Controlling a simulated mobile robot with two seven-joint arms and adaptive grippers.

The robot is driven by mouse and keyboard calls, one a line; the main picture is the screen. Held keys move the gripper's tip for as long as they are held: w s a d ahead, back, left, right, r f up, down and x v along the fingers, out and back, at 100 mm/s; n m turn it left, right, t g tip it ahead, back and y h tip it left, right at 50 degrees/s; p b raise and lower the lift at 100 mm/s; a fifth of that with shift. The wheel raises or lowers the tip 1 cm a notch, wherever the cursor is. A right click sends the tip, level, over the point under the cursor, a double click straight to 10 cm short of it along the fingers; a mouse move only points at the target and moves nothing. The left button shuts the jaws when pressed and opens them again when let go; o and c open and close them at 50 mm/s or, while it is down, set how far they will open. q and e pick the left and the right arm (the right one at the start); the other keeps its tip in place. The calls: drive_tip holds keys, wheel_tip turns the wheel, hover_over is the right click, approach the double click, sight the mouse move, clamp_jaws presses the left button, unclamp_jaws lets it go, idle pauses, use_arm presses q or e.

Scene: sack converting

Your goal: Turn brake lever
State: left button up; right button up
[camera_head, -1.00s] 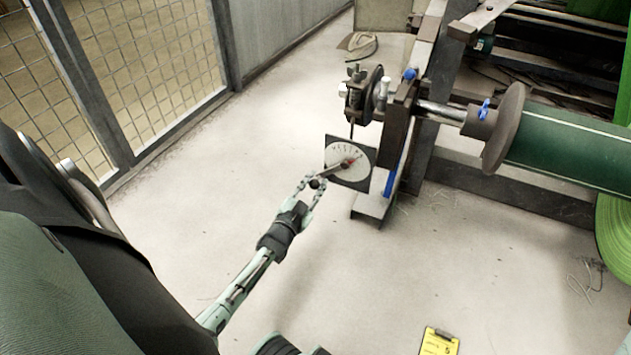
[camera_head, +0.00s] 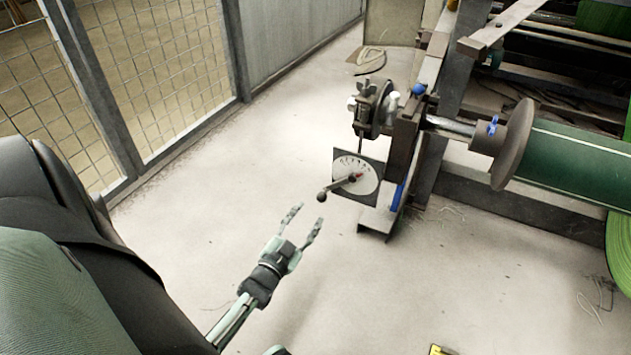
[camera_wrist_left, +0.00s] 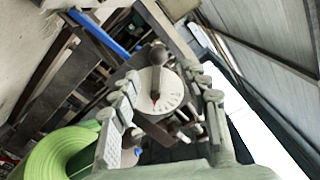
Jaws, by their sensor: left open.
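The brake lever (camera_head: 338,187) is a short dark bar with a round knob, pointing down-left from a white dial (camera_head: 358,170) on a dark square plate. In the left wrist view the lever's knob (camera_wrist_left: 158,54) and the dial (camera_wrist_left: 168,92) show between the spread fingers of my left gripper (camera_wrist_left: 168,82).
The machine frame (camera_head: 400,165) stands right of the dial, with a green roll (camera_head: 570,160) on a shaft. A mesh fence (camera_head: 160,70) runs along the left. A yellow object (camera_head: 437,350) is at the bottom edge. The floor around my gripper is clear.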

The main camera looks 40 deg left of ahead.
use_arm(q)
drive_tip(key=v, duration=0.2)
drive_tip(key=shift+s+d, duration=0.1)
drive_tip(key=shift+s, duration=0.25)
